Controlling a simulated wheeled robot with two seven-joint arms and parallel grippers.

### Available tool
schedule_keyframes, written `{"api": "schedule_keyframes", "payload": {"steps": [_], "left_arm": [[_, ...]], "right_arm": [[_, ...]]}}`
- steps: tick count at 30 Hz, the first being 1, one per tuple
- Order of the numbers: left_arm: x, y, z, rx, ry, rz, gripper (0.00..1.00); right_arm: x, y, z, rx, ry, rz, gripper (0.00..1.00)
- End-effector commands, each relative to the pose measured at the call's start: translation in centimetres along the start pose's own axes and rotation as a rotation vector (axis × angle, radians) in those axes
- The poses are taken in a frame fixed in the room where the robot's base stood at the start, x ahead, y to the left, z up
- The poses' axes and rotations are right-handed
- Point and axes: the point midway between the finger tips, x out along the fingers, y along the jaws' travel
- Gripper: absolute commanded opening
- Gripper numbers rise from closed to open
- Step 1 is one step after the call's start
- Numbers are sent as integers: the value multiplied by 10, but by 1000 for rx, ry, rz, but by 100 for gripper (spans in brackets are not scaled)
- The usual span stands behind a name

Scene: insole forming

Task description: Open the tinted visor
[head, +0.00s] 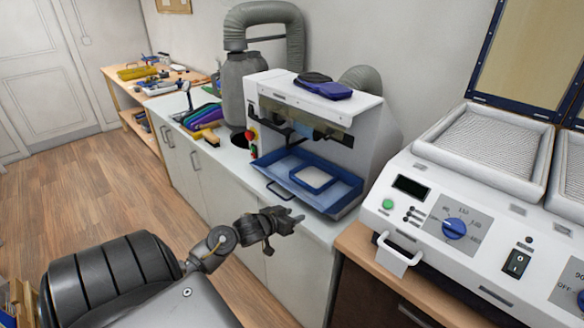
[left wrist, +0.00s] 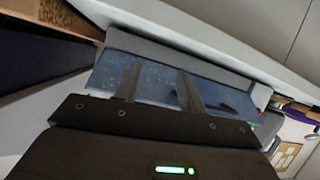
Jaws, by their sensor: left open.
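The white bench machine (head: 375,135) stands on the counter. A dark, see-through strip, apparently the tinted visor (head: 305,109), runs across its upper front above the work opening. A blue tray (head: 340,198) with a bar handle sticks out below the opening. My left gripper (head: 297,216) is in front of the counter edge, below and in front of the tray, apart from the visor. In the left wrist view its two fingers (left wrist: 160,88) are spread with nothing held between them. A bluish surface shows beyond them; I cannot tell which part it is. My right gripper is not shown.
A white heating unit (head: 455,205) with a blue dial stands on the wooden cabinet at right. Wooden floor (head: 85,185) at left is clear.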

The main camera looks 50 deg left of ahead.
Motion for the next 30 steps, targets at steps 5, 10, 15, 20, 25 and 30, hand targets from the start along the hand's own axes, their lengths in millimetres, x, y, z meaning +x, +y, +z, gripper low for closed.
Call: {"api": "schedule_keyframes", "payload": {"steps": [5,10,15,20,25,30], "left_arm": [[0,0,0,0,0,0,40],[2,17,4,13,39,26,41],[-1,73,-2,85,223,85,41],[-17,116,-20,166,425,72,41],[-32,96,-99,142,749,95,41],[-60,77,-148,103,1035,130,41]], "right_arm": [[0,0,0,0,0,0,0],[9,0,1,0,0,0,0],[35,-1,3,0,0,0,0],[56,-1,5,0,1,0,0],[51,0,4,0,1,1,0],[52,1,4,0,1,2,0]]}}
